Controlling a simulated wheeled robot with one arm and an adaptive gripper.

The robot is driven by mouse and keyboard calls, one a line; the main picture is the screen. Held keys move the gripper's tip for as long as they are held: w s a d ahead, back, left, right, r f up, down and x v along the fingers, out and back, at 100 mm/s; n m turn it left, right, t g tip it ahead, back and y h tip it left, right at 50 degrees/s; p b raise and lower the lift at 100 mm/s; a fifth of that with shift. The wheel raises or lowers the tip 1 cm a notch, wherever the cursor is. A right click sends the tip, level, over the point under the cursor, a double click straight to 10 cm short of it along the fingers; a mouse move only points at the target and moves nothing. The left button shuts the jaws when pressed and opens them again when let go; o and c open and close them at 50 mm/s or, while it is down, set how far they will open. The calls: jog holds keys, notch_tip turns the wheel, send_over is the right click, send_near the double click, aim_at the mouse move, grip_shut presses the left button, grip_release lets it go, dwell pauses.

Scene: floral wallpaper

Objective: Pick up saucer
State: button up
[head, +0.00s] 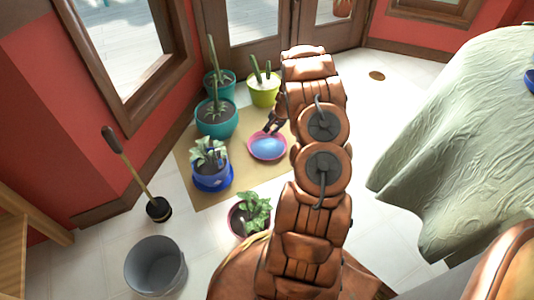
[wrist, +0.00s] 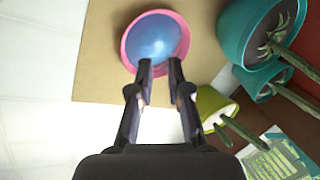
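A round pink-rimmed saucer (head: 267,158) with a glossy blue middle lies on a tan mat (head: 205,195) among potted plants. I cannot tell whether the blue is its inside or a separate dish in it. In the wrist view the saucer's pink rim (wrist: 127,45) shows at the top, ahead of my fingers. My gripper (wrist: 161,61) is open with a gap between its fingertips and nothing in it. The fingertips overlap the saucer's near edge in the picture; contact cannot be told. In the head view my gripper (head: 270,127) is beside the saucer's upper edge, partly hidden by my arm.
Teal pots (head: 217,131), a lime pot (head: 264,97) and a blue pot (head: 211,178) stand around the saucer. A small plant (head: 254,212), a grey bucket (head: 155,266) and a plunger (head: 158,208) are nearer. A cloth-covered table (head: 470,130) is right; white floor between is clear.

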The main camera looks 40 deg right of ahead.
aim_at(280, 155)
jog(key=s+d+f+m+b, duration=0.1)
jog(key=d+f+b, duration=0.1)
jog(key=f, duration=0.3)
jog(key=s+d+f+m+b, duration=0.1)
jog(key=d+f, duration=0.1)
jog(key=f, duration=0.4)
jog(key=d+f+m+t+b, duration=0.1)
jog(key=d+f+b, duration=0.1)
jog(key=f, duration=0.4)
jog(key=shift+s+d+f+h+b, duration=0.1)
jog(key=shift+s+d+h+b, duration=0.2)
jog(key=shift+s+h+b, duration=0.1)
jog(key=shift+b+x, duration=1)
jog(key=shift+x, duration=0.75)
jog(key=b+x, duration=0.3)
jog(key=x, duration=0.1)
jog(key=shift+d, duration=0.1)
grip_shut()
